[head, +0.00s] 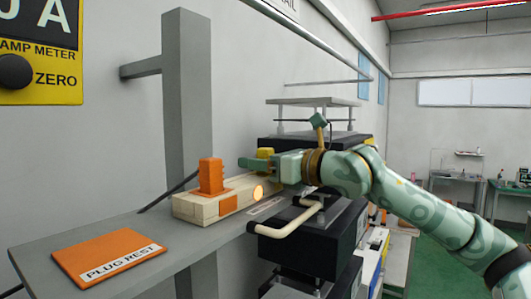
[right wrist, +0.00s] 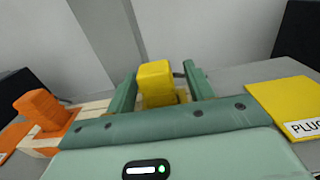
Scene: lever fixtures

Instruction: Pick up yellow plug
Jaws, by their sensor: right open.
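The yellow plug (head: 265,153) sits at the far end of the cream block (head: 190,210), partly hidden by my right gripper (head: 250,162) in the head view. In the right wrist view the yellow plug (right wrist: 155,75) stands upright between the two green fingers of the right gripper (right wrist: 161,86). The fingers are open, one on each side of it, with a gap visible on the right. My left gripper is not in view.
An orange plug (head: 211,176) stands on the near end of the block. An orange PLUG REST pad (head: 95,255) lies on the grey shelf at front left. A yellow pad (right wrist: 285,100) lies right in the wrist view. A grey post (head: 187,100) rises behind.

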